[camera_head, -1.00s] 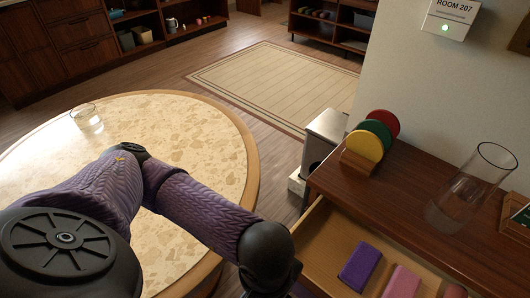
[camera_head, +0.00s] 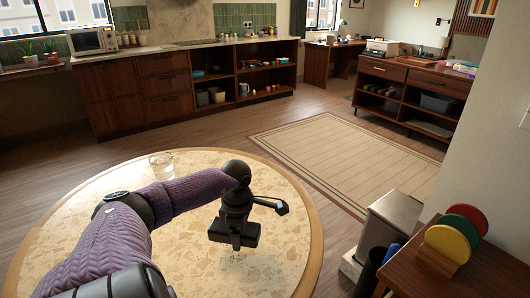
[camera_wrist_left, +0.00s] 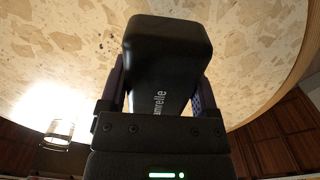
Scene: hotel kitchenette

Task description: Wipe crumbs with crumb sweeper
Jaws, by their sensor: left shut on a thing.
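My left gripper (camera_head: 236,213) is over the round stone-topped table (camera_head: 185,271). It is shut on the crumb sweeper (camera_head: 231,234), a black block with rounded corners. In the left wrist view the sweeper (camera_wrist_left: 167,60) sits between both fingers, with pale lettering on its side, above the speckled top. Small dark crumbs (camera_head: 237,256) show on the table just below the sweeper. I cannot tell whether the sweeper touches the table. My right gripper is not in view.
A clear glass (camera_head: 161,166) stands near the table's far edge. A grey bin (camera_head: 392,224) stands right of the table, beside a wooden cabinet with red, green and yellow coasters (camera_head: 451,242). The near tabletop is largely clear.

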